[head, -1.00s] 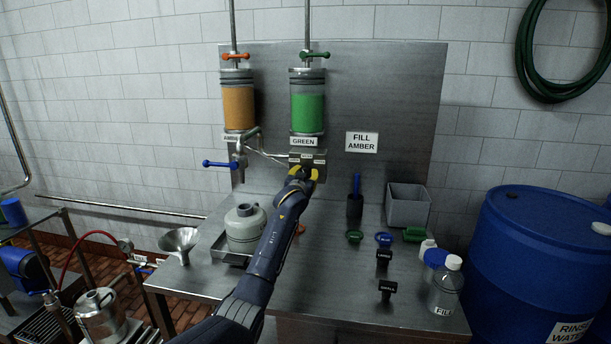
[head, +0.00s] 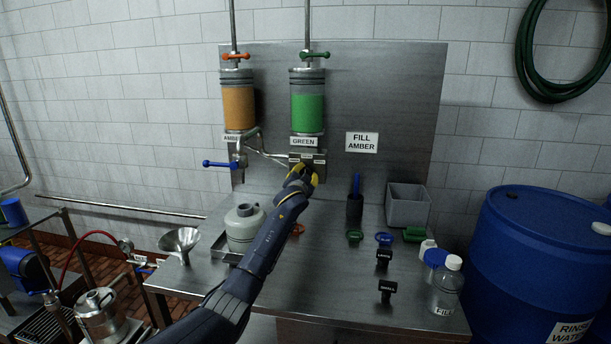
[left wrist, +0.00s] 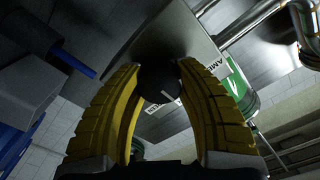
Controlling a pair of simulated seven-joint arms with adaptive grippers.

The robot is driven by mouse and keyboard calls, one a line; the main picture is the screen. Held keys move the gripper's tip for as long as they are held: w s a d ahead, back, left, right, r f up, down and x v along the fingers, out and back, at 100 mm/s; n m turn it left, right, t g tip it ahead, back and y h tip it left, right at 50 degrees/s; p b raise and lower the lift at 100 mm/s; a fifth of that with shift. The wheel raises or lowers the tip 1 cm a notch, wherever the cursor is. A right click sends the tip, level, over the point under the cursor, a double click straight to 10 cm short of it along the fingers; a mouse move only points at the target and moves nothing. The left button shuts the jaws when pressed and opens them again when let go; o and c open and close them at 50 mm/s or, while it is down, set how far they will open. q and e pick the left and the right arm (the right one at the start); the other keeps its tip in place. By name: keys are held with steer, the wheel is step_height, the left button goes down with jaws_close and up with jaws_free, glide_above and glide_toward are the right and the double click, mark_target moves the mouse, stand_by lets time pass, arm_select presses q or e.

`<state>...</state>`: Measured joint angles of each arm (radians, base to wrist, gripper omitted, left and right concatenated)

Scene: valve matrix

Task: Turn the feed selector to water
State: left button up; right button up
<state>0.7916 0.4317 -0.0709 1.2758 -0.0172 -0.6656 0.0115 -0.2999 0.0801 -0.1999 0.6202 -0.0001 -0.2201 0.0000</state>
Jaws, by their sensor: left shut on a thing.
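The feed selector is a dark knob on a steel block (head: 307,157) under the green cylinder. My left gripper (head: 305,174) is at the front of this block. In the left wrist view its yellow-padded fingers (left wrist: 162,92) are shut on the dark round selector knob (left wrist: 158,82), one on each side. My right gripper is not in view.
The amber cylinder (head: 238,106) and a blue-handled valve (head: 221,164) are left of the green cylinder (head: 307,108). A grey canister (head: 243,226) stands near my left forearm. A grey bin (head: 407,207), a clear bottle (head: 446,287) and a blue drum (head: 536,262) are at right.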

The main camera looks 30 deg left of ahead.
arm_select(q)
steer(key=shift+f, duration=0.1)
steer(key=o, duration=1.3)
steer(key=shift+v, duration=6)
